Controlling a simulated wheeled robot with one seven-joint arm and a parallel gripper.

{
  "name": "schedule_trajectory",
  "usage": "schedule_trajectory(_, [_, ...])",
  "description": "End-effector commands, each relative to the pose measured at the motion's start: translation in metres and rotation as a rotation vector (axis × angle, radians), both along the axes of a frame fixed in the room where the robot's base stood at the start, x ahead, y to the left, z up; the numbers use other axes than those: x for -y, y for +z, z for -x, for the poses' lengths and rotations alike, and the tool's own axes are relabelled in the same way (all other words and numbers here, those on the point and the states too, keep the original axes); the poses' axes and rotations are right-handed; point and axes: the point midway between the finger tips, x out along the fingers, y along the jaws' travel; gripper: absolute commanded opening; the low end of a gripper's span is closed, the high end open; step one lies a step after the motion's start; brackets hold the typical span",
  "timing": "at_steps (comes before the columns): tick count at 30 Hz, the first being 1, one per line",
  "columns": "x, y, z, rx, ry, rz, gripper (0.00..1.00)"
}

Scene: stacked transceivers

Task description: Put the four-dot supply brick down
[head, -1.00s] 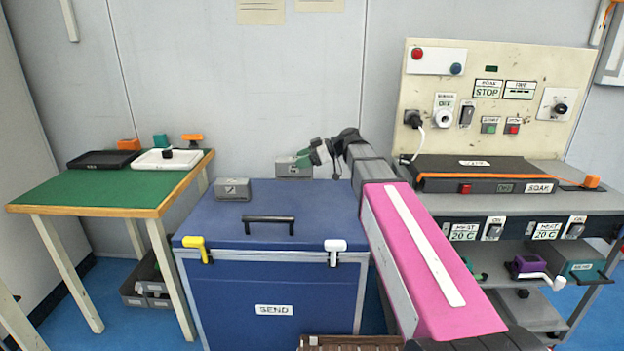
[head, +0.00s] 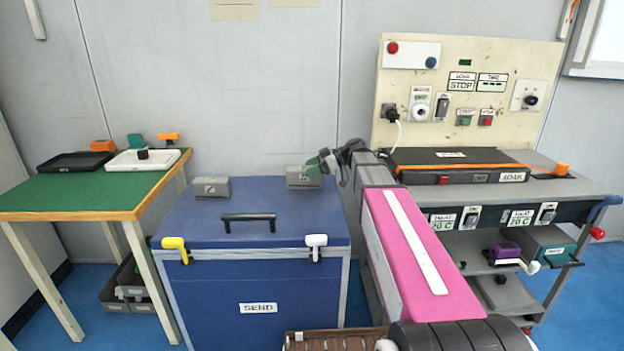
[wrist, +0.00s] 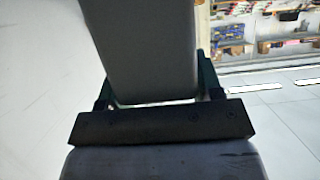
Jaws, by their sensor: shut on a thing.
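A grey brick (head: 303,178) is in my gripper (head: 319,167), over the back right of the blue chest's lid (head: 285,205). I cannot tell whether it touches the lid. In the wrist view the grey brick (wrist: 150,50) sits between the dark green fingers of my gripper (wrist: 158,92), which are shut on it. A second grey brick (head: 212,187) rests on the lid at the back left. Marks on both bricks are too small to count, so I cannot confirm the four dots.
A black handle (head: 248,217) stands up from the lid, with yellow and white latches in front. A green table (head: 70,196) with black (head: 75,162) and white (head: 143,160) trays stands left. A bench (head: 560,180) with a control panel (head: 465,90) stands right. The lid between the bricks is clear.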

Motion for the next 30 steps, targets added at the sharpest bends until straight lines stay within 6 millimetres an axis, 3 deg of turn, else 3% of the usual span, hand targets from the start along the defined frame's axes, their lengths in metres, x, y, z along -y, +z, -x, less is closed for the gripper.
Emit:
schedule_trajectory(12, [0.000, -0.038, 0.000, 0.000, 0.000, -0.002, 0.21])
schedule_trajectory(24, [0.000, -0.042, 0.000, 0.000, 0.000, -0.002, 0.21])
schedule_trajectory(25, [0.000, -0.043, 0.000, 0.001, 0.000, 0.000, 0.69])
schedule_trajectory(27, [0.000, -0.042, 0.000, 0.001, 0.000, 0.000, 0.85])
schedule_trajectory(30, [0.000, -0.042, 0.000, 0.000, 0.000, 0.000, 0.85])
